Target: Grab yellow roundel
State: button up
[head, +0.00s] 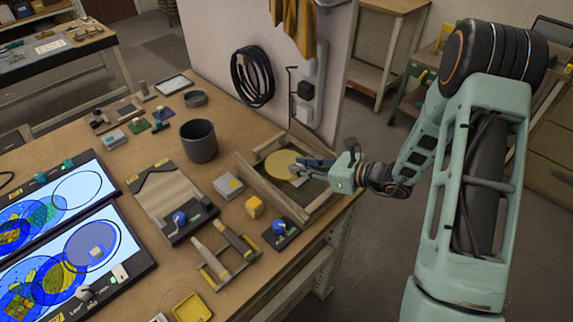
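The yellow roundel (279,165) is a flat, pale yellow disc. It lies in a wooden-sided tray (245,177) near the right end of the workbench. My gripper (296,168) reaches in from the right, over the tray, with its fingertips at the disc's right edge. The fingers overlap that edge in the picture and hide a little of it. Whether they touch or hold the disc is not clear at this size, nor is the gap between them.
A dark grey pot (199,140) stands left of the tray. A grey box (228,186), a yellow block (254,207) and a small black stand with a blue knob (281,232) sit in front of it. Lit panels (75,265) fill the left side. A wall panel with a coiled hose (252,77) rises behind.

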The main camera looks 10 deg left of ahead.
grip_shut()
jog(key=shift+r, duration=0.1)
